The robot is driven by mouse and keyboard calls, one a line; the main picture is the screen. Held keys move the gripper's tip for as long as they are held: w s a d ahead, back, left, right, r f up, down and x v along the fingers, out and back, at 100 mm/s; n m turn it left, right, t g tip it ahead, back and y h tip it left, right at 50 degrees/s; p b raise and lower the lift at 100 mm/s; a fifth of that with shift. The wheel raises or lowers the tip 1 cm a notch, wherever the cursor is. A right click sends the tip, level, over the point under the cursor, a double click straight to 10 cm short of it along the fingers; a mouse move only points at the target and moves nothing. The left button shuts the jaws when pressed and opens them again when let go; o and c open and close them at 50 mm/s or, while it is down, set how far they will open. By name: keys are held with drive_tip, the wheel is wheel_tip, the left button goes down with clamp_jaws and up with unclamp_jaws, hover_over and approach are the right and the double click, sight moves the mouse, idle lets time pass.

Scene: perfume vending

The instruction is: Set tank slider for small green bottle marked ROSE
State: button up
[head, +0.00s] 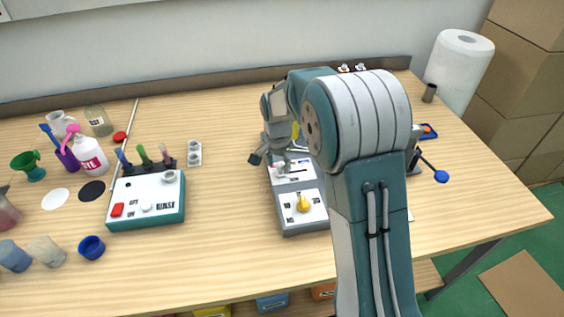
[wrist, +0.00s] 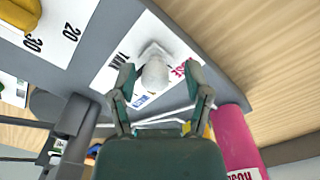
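The tank slider has a pale grey knob (wrist: 155,72) on a white panel marked TANK in the wrist view. Pink lettering, partly covered, is beside the knob. My gripper (wrist: 160,76) is open, with one finger on each side of the knob; gaps seem to show, but contact is hard to tell. In the head view my gripper (head: 272,158) is over the back part of the grey control box (head: 284,217), and my arm hides part of it. A pink cylinder (wrist: 234,138) with a ROSE label is beside the box. I cannot make out a small green bottle.
A yellow dial (head: 303,203) is on the near part of the box. A teal-and-white machine (head: 147,203) with a red button stands to the left. Bottles, cups and a green funnel (head: 28,164) crowd the left end. The table's front middle is clear.

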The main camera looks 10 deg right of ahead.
sight(276, 174)
drive_tip(key=shift+a+r, duration=0.1)
drive_tip(key=shift+a, duration=0.05)
drive_tip(key=shift+w+d+r, duration=0.1)
drive_tip(key=shift+d+r, duration=0.15)
drive_tip(key=shift+r, duration=0.2)
wheel_tip(276, 174, up, 11)
drive_tip(key=shift+a, duration=0.3)
